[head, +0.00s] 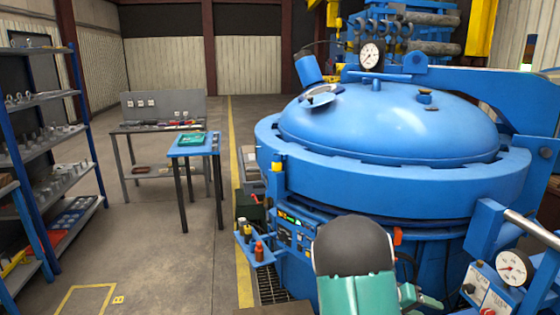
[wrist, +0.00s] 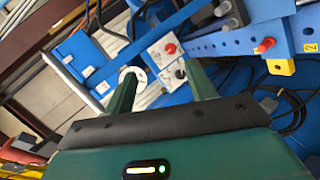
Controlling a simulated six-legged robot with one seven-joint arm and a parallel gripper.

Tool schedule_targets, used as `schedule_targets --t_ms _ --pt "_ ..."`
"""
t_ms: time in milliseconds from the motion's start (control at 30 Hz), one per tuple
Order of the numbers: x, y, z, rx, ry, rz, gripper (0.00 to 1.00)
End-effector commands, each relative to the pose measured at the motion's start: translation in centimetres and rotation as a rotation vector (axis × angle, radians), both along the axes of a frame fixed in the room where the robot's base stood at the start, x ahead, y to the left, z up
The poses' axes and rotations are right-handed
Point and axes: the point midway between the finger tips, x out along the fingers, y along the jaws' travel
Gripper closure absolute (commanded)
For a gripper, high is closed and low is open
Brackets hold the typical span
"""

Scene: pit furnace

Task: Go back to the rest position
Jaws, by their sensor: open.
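My gripper (wrist: 160,75) shows in the wrist view with its two green fingers apart and nothing visible between them. Behind the fingers is a white control panel (wrist: 158,54) with a red button and a dark knob. The left finger partly covers a round white dial. In the head view my dark-capped green arm stands at the bottom middle, in front of the big blue pit furnace (head: 390,125). The furnace's domed lid is down on its body. The fingers cannot be made out clearly in the head view.
A gauge panel (head: 505,275) with a pipe stands at right, close to my arm. A small blue table (head: 195,148) with a green item, a grey workbench (head: 130,129) and a blue shelf rack (head: 35,95) stand at left.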

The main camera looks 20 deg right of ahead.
Motion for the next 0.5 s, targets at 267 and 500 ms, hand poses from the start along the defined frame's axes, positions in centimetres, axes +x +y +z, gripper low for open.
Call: schedule_targets --t_ms 267,500 --pt "0.1 8.8 5.3 0.261 -0.125 0.032 0.44" --pt "-0.5 16.8 9.3 0.485 -0.222 0.142 0.44"
